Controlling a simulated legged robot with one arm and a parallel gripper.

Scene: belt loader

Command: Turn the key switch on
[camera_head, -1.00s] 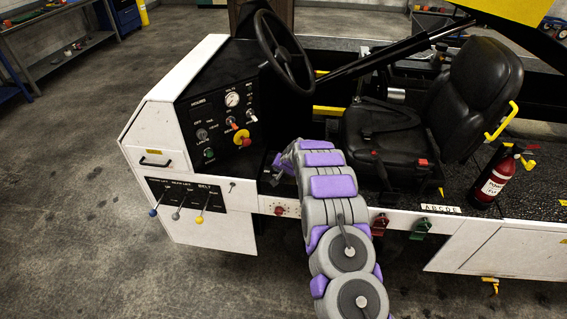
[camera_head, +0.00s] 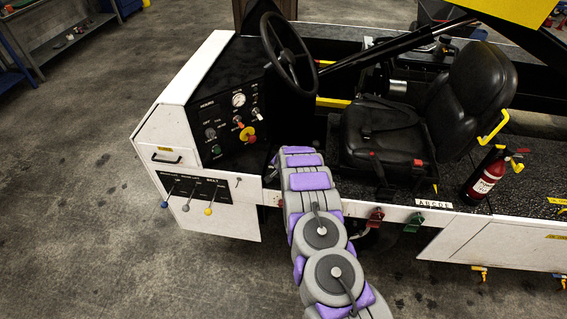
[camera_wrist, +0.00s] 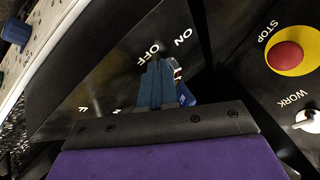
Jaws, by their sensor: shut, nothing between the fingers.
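In the wrist view, a black panel carries the white words ON and OFF. A small metallic and red piece (camera_wrist: 176,68), perhaps part of the key switch, shows just below ON, with a blue piece (camera_wrist: 186,96) below it. I cannot make out the switch's full shape or its position, since my gripper partly covers it. My gripper (camera_wrist: 155,68) is shut, its blue-grey fingers pointing at the panel just below OFF. Whether they touch the switch I cannot tell. In the head view, my arm hides the gripper and this spot beside the steering column.
A red STOP button (camera_wrist: 286,55) on a yellow disc and a WORK switch (camera_wrist: 306,119) are right in the wrist view. The head view shows the steering wheel (camera_head: 288,52), black seat (camera_head: 425,115), dash gauge (camera_head: 238,99) and belt levers (camera_head: 187,200) around my arm.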

